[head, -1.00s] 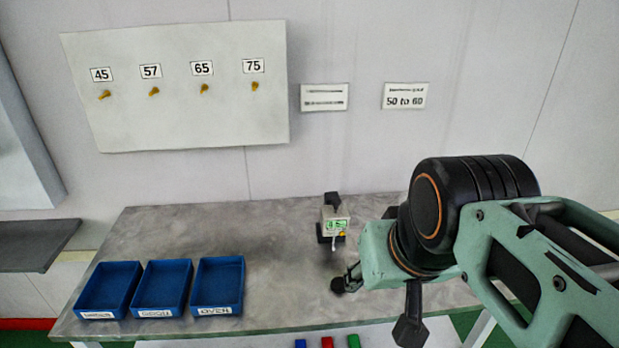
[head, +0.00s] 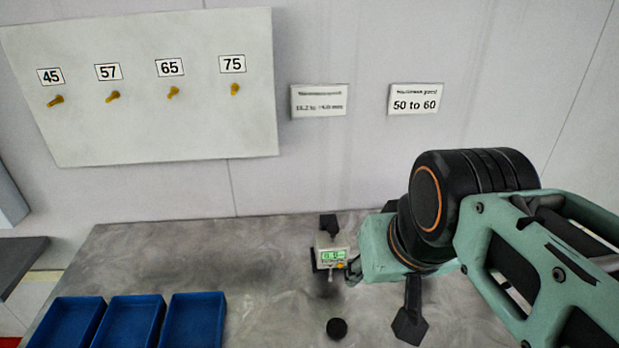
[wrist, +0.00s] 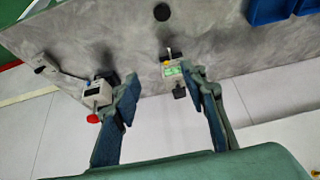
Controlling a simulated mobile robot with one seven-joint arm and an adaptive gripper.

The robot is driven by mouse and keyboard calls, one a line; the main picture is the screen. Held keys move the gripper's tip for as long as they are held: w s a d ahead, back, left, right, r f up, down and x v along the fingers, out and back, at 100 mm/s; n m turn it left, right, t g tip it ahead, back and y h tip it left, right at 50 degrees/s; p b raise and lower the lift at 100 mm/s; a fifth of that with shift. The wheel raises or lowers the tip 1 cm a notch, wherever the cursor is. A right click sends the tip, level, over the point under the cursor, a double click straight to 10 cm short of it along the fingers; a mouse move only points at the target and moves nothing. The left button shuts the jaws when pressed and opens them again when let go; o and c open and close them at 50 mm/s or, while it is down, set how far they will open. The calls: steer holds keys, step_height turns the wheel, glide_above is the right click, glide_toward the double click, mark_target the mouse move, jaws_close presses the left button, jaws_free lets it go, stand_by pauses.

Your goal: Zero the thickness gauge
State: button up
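A small grey gauge with a lit green display (head: 331,256), which I take for the thickness gauge, stands on the bench near the wall. It has a yellow button and a black part on top; the digits are too blurred to read surely. In the wrist view the gauge (wrist: 172,70) is just beyond the gap between my fingers, close to the right fingertip; contact cannot be told. My gripper (wrist: 162,80) is open with nothing between its fingers.
A second grey device with a red knob (wrist: 96,94) stands beside the left finger. A black disc (head: 337,328) lies on the grey bench (head: 250,270). Blue bins (head: 193,325) are at the left. Yellow pegs (head: 173,93) with number labels are on the wall board.

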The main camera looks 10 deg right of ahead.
jaws_close()
stand_by(1.3)
